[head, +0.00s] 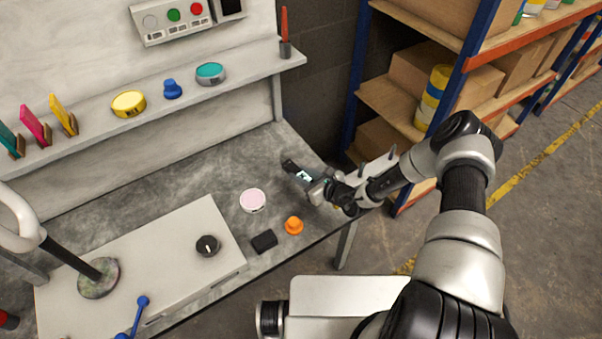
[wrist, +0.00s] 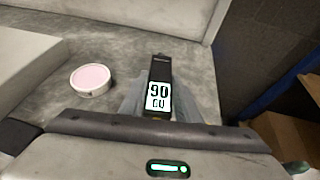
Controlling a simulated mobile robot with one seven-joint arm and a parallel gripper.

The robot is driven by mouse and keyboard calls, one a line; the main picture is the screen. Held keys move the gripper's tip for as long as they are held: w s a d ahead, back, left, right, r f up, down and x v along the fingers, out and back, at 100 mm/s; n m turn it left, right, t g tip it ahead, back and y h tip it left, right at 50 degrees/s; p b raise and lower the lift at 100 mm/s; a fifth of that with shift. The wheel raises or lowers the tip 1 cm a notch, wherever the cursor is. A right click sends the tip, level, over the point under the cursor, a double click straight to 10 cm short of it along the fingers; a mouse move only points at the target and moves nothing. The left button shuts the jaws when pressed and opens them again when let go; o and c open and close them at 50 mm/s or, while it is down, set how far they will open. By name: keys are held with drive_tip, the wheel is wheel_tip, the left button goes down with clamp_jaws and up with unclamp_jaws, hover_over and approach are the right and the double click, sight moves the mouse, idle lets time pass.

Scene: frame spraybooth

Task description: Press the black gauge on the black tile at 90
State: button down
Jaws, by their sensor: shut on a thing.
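My gripper (head: 312,183) is shut on the black gauge (head: 290,165) over the right end of the grey bench. In the wrist view the gauge (wrist: 160,72) sticks out ahead between the fingers, and its lit display reads 90 GU. I cannot tell whether its underside touches anything. A small black block (head: 264,241), which may be the black tile, lies near the bench's front edge, to the left and nearer than the gripper. No other black tile shows; the area under the gauge is hidden.
A pink-topped round tin (head: 252,201) and an orange knob-like piece (head: 294,226) stand near the gripper. A pale raised box with a black dial (head: 207,246) fills the front left. A shelf (head: 150,110) with coloured items runs behind. Bench behind the tin is clear.

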sight(301, 193)
drive_tip(key=shift+f+b, duration=2.35)
drive_tip(key=shift+f, duration=1.05)
drive_tip(key=shift+f+b, duration=0.3)
drive_tip(key=shift+f, duration=0.15)
drive_tip(key=c, duration=1.3)
unclamp_jaws()
drive_tip(key=shift+o, duration=0.2)
drive_tip(key=p+v, duration=0.2)
drive_tip(key=v, duration=1.5)
drive_tip(key=shift+s+r+p, duration=0.15)
drive_tip(key=shift+s+p, duration=0.05)
drive_tip(key=shift+p, duration=0.15)
drive_tip(key=shift+d, duration=0.1)
